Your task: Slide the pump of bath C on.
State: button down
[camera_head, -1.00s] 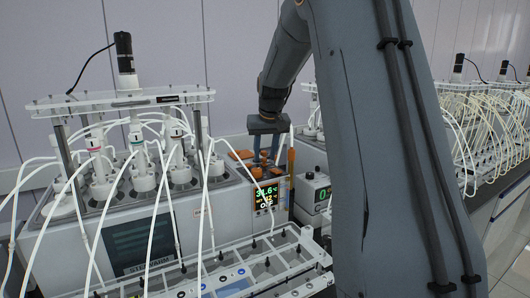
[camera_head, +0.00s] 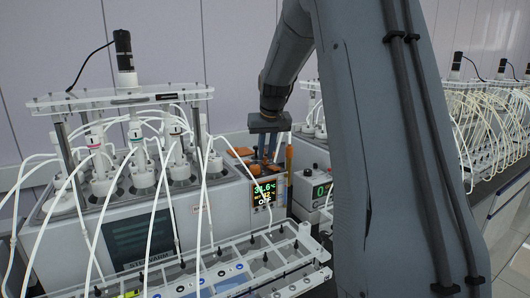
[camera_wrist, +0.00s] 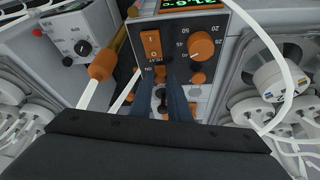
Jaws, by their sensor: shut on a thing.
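The control unit (camera_head: 268,192) of the bath stands right of the tube-covered bath. Its display shows 31.6 and OFF. My gripper (camera_head: 266,152) reaches down onto the unit's top panel. In the wrist view, the blue fingers of my gripper (camera_wrist: 171,70) are close together over the panel, shut on the small pump slider, which they mostly hide. An orange rocker switch (camera_wrist: 151,44) sits just beyond the fingertips at the left. An orange dial (camera_wrist: 202,48) and a lower orange knob (camera_wrist: 199,78) sit to their right. I cannot read the slider's position.
White tubes (camera_head: 150,230) hang over the bath's front, and one (camera_wrist: 275,60) loops beside the panel. A clear rack (camera_head: 255,265) lies in front. A grey box (camera_head: 318,185) with a display stands at the right. An orange-handled tool (camera_wrist: 103,65) lies close left of the fingers.

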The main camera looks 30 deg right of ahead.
jog(key=c, duration=1.7)
grip_release()
jog(key=shift+s, duration=0.15)
jog(key=shift+o, duration=0.2)
jog(key=b+v, duration=0.2)
jog(key=v, duration=0.5)
jog(key=shift+r, duration=0.35)
jog(key=shift+s, duration=0.2)
